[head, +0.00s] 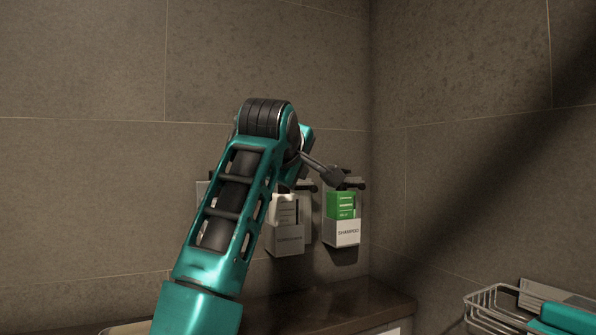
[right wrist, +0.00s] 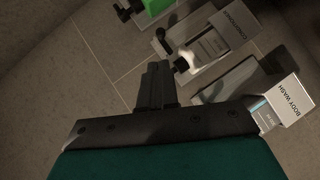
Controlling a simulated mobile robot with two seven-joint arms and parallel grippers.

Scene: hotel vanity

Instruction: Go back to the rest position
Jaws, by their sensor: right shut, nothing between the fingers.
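My right arm rises through the middle of the head view, and its gripper (head: 333,177) points right, by the black pump above the green shampoo bottle (head: 341,205). I cannot tell whether it touches the pump. In the right wrist view the gripper fingers (right wrist: 157,86) are together with nothing between them. The wall dispensers lie beyond them: the green bottle (right wrist: 157,7) at the top edge, the conditioner holder (right wrist: 228,30) and the body wash holder (right wrist: 291,101) to the right. My left gripper is in neither view.
The shampoo holder (head: 341,233) and conditioner holder (head: 287,239) are fixed on the tiled wall near the corner. A brown ledge (head: 330,307) runs below. The upper wall area is clear.

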